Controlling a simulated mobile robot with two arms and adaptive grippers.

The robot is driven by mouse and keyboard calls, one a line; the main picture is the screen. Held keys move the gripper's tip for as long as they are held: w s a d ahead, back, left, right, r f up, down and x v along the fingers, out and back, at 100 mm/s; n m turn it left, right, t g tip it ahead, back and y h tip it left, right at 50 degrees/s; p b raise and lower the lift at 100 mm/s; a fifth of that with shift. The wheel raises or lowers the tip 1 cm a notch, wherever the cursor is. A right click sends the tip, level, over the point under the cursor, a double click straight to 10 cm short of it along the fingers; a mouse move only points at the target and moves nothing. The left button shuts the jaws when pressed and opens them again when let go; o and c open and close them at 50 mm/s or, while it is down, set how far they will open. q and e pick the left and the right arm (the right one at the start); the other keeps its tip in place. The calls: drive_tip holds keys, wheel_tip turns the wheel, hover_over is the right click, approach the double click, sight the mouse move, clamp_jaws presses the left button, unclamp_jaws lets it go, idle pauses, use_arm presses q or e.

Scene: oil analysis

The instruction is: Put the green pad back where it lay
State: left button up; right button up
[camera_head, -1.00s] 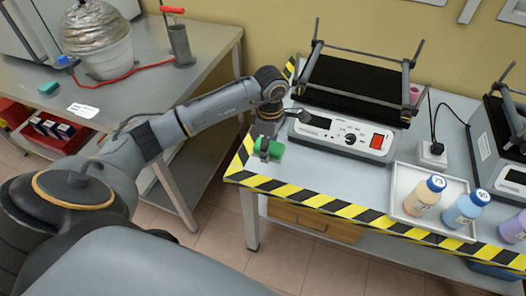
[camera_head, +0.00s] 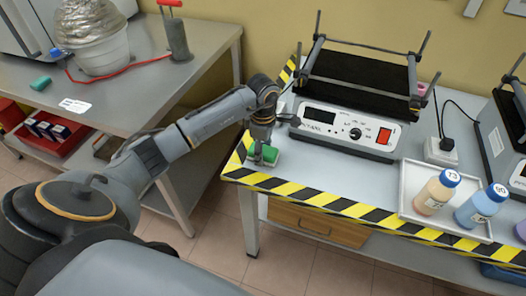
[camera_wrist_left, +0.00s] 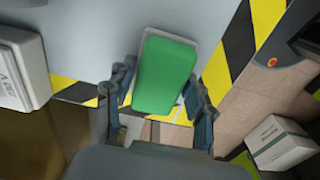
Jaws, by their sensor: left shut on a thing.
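The green pad (camera_head: 268,155) is held in my left gripper (camera_head: 263,148) at the left front corner of the table with the striped edge. In the left wrist view the green pad (camera_wrist_left: 166,76) shows its green face and a pale border, between the two fingers of my left gripper (camera_wrist_left: 161,97). The gripper is shut on it. I cannot tell whether the pad touches the tabletop or is just above it. My right gripper is not in view.
A black-topped device (camera_head: 345,130) stands right behind the pad. A white tray (camera_head: 410,208) with bottles is at the right. Yellow-black tape (camera_head: 330,200) marks the table edge. A teal block (camera_head: 41,83) lies on the left table (camera_head: 130,92).

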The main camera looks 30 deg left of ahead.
use_arm(q)
drive_tip(key=shift+f, duration=0.2)
drive_tip(key=o, duration=1.1)
drive_tip(key=shift+o, duration=0.2)
drive_tip(key=shift+r, duration=0.1)
wheel_tip(320, 180, up, 12)
drive_tip(key=p, duration=0.7)
drive_tip(key=shift+p, duration=0.4)
drive_tip(key=shift+r, duration=0.1)
